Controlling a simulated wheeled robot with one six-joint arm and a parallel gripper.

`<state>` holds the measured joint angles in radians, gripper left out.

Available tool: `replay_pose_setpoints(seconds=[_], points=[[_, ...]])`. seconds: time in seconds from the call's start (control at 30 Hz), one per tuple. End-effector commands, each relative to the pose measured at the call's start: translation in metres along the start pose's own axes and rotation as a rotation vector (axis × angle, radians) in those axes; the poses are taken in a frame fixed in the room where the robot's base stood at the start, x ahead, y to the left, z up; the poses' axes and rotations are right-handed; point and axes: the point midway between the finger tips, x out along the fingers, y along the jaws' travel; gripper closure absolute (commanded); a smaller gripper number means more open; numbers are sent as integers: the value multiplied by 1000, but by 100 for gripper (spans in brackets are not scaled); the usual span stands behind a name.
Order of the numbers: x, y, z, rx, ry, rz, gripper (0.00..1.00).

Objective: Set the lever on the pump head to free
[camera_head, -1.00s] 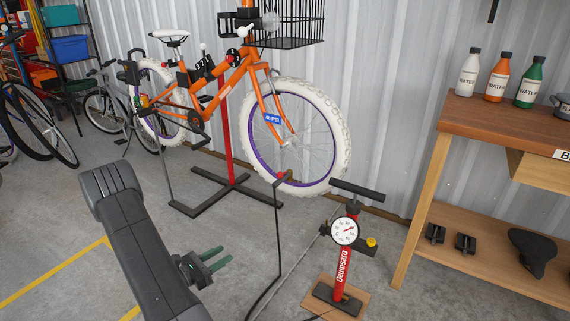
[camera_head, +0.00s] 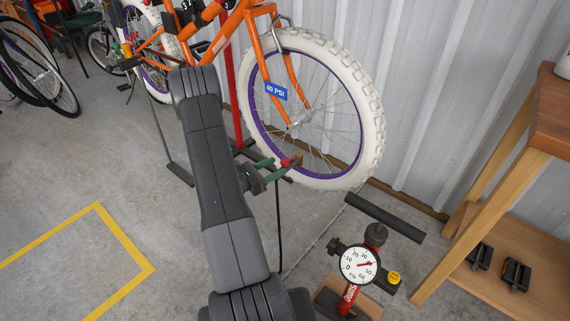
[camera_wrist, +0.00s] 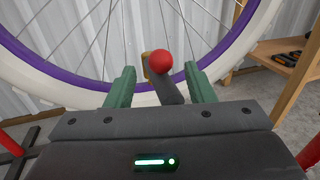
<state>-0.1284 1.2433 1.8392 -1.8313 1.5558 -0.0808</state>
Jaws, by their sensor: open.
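The pump head (camera_wrist: 168,90) is a dark piece at the lower rim of the bicycle's front wheel (camera_head: 372,120). Its lever has a round red knob (camera_wrist: 159,61), also seen in the head view (camera_head: 287,162). A brass-coloured part (camera_wrist: 149,64) shows just left of the knob. My gripper (camera_head: 279,167) is open at the pump head. In the wrist view its two green fingers (camera_wrist: 161,86) stand on either side of the dark piece, with a gap on both sides. I cannot tell the lever's exact setting.
The red floor pump (camera_head: 349,298) with a round gauge (camera_head: 360,264) and black handle (camera_head: 384,217) stands to the right of my arm. A wooden bench (camera_head: 543,110) is at the right. The orange bicycle (camera_head: 230,32) carries a blue "40 PSI" tag (camera_head: 276,91).

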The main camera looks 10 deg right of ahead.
Motion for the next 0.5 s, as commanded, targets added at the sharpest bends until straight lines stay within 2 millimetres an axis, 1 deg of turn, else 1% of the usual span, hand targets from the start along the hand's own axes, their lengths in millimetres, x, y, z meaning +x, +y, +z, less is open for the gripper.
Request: replay_pose_setpoints(seconds=[0.03,0.2,0.33,0.5], points=[[10,-1,-1,3,0,-5,51],[33,0,-1,2,0,-4,51],[44,0,-1,2,1,-2,51],[49,0,0,0,0,0,51]])
